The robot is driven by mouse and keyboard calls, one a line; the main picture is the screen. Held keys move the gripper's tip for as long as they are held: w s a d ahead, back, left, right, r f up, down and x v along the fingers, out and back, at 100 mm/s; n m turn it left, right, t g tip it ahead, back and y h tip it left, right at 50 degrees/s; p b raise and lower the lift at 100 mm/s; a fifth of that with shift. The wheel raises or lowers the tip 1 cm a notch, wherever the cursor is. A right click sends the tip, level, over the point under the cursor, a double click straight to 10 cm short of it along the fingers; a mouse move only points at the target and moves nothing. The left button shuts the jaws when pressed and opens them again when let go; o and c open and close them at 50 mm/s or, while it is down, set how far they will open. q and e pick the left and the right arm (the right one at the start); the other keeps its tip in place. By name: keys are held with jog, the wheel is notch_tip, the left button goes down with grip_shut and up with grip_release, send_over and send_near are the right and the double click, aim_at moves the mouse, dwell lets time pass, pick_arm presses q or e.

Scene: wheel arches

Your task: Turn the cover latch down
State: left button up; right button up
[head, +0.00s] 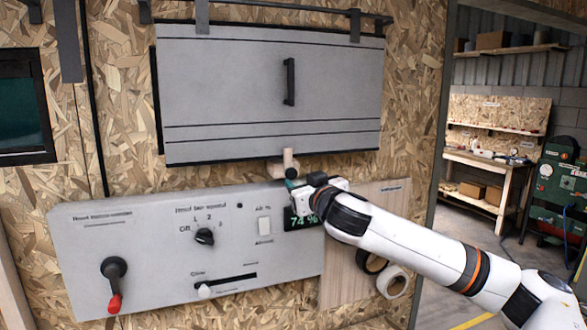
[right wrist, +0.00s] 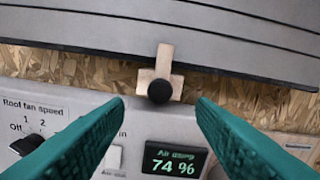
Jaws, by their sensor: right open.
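The cover latch (head: 289,160) is a small pale wooden piece at the lower edge of the grey cover (head: 260,85). In the right wrist view the latch (right wrist: 164,60) points up, its upper end overlapping the cover's bottom edge, with a dark round knob (right wrist: 160,91) at its lower part. My right gripper (head: 293,184) is just below the latch. In the right wrist view its two green fingers (right wrist: 160,103) are apart, one on each side of the knob, with nothing between them. I cannot tell any contact. My left gripper is not in view.
Below is a grey control panel (head: 150,240) with a red-tipped lever (head: 114,302), a fan dial (head: 204,236), a white switch (head: 264,227) and a display (right wrist: 175,160) reading 74 %. Tape rolls (head: 393,282) hang below my right arm. A dark handle (head: 289,82) sits on the cover.

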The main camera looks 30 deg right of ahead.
aim_at(292, 174)
jog(key=p+x, duration=0.2)
jog(key=x, duration=0.3)
jog(key=shift+w+d+r, duration=0.1)
jog(key=shift+w+r, duration=0.1)
jog(key=shift+w, duration=0.05)
jog(key=shift+w+d+f, duration=0.15)
jog(key=shift+w+f, duration=0.05)
jog(key=shift+w, duration=0.25)
